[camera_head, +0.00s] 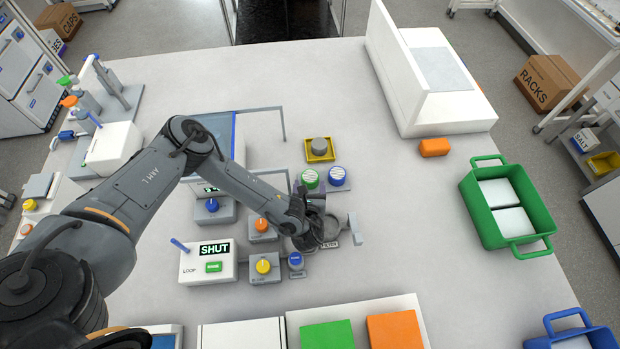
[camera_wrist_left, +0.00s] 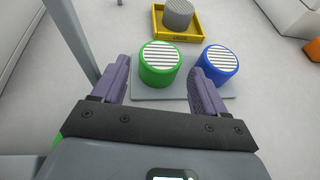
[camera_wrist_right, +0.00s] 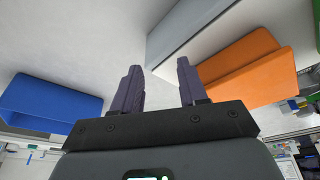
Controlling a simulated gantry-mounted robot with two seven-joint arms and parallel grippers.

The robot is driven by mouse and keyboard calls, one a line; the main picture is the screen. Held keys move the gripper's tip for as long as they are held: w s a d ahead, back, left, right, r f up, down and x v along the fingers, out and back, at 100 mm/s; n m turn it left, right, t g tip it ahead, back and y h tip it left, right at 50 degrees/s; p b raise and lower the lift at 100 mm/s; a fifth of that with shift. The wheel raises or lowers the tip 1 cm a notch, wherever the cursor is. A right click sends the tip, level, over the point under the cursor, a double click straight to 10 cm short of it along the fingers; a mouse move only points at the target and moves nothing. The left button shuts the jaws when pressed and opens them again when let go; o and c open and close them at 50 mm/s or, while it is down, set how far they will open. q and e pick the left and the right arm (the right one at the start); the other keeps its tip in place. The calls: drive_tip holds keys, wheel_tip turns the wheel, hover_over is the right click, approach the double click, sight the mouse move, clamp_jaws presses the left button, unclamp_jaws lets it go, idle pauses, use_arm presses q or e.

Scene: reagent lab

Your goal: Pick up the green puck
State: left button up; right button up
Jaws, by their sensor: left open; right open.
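The green puck (camera_head: 310,177) has a white striped top and stands upright on a grey plate (camera_wrist_left: 183,91). In the left wrist view the green puck (camera_wrist_left: 159,68) is centred between and slightly beyond my left gripper's fingertips (camera_wrist_left: 160,76). My left gripper (camera_head: 309,190) is open and empty, close on the near side of the puck in the head view; I cannot tell whether a finger touches it. My right gripper (camera_wrist_right: 159,68) is open and empty, and I see it only in the right wrist view.
A blue puck (camera_head: 337,175) stands just right of the green one, near the left gripper's right finger. A yellow tray (camera_head: 331,155) with a grey puck (camera_head: 319,146) lies behind. A green crate (camera_head: 478,219) stands at the right. The table between is mostly clear.

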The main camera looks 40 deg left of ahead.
sight(310, 178)
use_arm(q)
drive_tip(key=shift+x, duration=1.85)
drive_tip(key=shift+w+r, duration=0.15)
drive_tip(key=c, duration=0.9)
drive_tip(key=shift+o, duration=0.2)
